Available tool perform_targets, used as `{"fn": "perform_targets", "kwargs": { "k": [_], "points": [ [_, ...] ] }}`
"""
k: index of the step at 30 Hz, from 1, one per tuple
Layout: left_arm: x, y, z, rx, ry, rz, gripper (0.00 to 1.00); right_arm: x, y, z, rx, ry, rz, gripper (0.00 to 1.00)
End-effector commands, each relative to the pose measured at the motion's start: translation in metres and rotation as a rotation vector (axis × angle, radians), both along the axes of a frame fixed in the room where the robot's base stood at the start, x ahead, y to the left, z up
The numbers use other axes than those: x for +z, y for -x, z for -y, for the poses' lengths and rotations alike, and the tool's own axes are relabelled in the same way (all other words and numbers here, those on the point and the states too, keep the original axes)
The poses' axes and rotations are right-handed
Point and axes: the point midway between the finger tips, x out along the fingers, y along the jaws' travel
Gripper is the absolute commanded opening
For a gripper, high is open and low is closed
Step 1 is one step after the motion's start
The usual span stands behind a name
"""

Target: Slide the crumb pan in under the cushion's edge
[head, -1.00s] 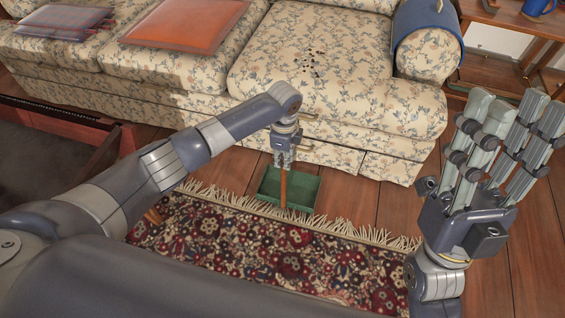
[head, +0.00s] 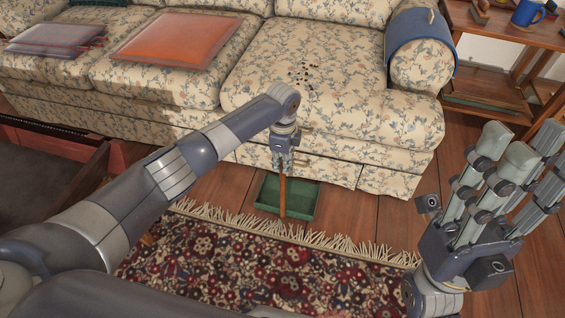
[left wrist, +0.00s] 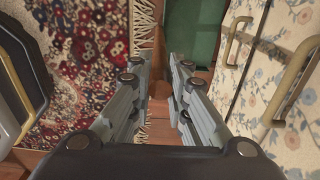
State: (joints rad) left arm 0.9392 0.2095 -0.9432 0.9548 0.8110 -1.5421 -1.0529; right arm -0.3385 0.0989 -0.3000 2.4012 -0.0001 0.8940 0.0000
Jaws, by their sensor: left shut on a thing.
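The green crumb pan (head: 303,201) is low in front of the sofa, by the rug's fringe. Its brown handle (head: 282,198) stands upright, and my left gripper (head: 282,163) is shut on its top. In the left wrist view the pan (left wrist: 203,35) shows in part beyond the fingers (left wrist: 160,80). The flowered seat cushion (head: 265,75) is above and behind the pan, with dark crumbs (head: 303,77) on top. The pan is apart from the cushion's front edge. My right gripper (head: 520,165) is raised at the right, open and empty.
The patterned rug (head: 230,258) lies in front. An orange cushioned piece (head: 175,40) and a greyish one (head: 55,40) lie on the sofa's left seats. A blue cover (head: 420,38) hangs over the armrest. A wooden shelf (head: 500,70) stands at the right. Bare floor (head: 365,215) lies right of the pan.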

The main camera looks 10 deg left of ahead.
Motion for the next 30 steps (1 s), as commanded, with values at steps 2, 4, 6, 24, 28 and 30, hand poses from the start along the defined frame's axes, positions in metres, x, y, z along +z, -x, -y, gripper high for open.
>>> {"fn": "perform_targets", "kwargs": {
  "k": [2, 4, 6, 24, 28, 30],
  "points": [
    [0.0017, -0.0013, 0.0005, -0.001, 0.001, 0.004, 0.00, 0.0002, 0.0000, 0.0000, 0.000, 0.000, 0.000, 0.40],
    [0.0011, -0.0013, 0.0004, 0.000, 0.001, 0.004, 0.00, 0.0002, 0.0000, 0.0000, 0.000, 0.000, 0.000, 0.40],
    [0.0002, -0.0012, 0.0004, 0.000, 0.001, 0.004, 0.00, 0.0002, -0.0001, 0.0000, 0.000, 0.001, 0.001, 0.40],
    [-0.0075, -0.0013, 0.0005, -0.001, 0.002, 0.005, 0.36, 0.0002, -0.0012, -0.0007, 0.001, 0.002, 0.004, 0.40],
    [-0.0077, -0.0011, 0.0004, 0.000, 0.001, 0.004, 0.39, 0.0006, -0.0012, -0.0007, 0.001, 0.002, 0.005, 0.40],
    [-0.0080, -0.0009, 0.0003, 0.000, 0.001, 0.003, 0.39, 0.0009, -0.0009, -0.0006, 0.001, 0.002, 0.006, 0.40]
  ]
}}
